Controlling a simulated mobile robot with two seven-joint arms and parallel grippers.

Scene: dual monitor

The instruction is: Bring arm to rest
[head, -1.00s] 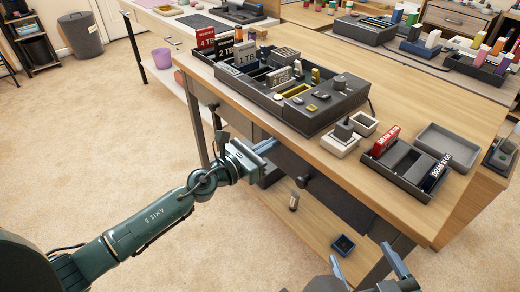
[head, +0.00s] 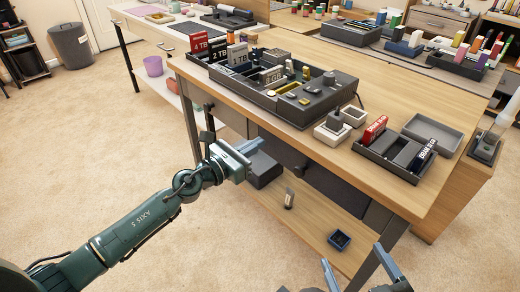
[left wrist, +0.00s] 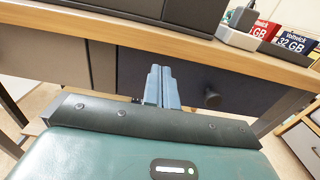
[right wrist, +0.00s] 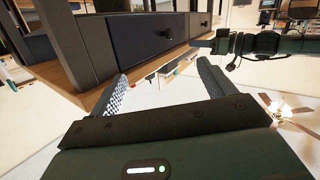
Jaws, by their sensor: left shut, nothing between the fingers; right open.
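My left gripper (head: 255,153) is in front of the workbench (head: 440,195), below its top edge, with its arm coming in from the lower left. In the left wrist view its two fingers (left wrist: 162,88) are together with nothing between them, in front of a dark drawer. My right gripper (head: 357,262) is at the bottom of the head view, with its fingers apart. In the right wrist view the fingers (right wrist: 160,92) stand wide apart and the space between them is empty. Most of my right arm is outside the head view.
A dark organizer (head: 285,95) with labelled cards and small parts stands on the bench. A tray with red and dark cards (head: 395,150) is at its right end. Open carpet (head: 190,255) lies in front.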

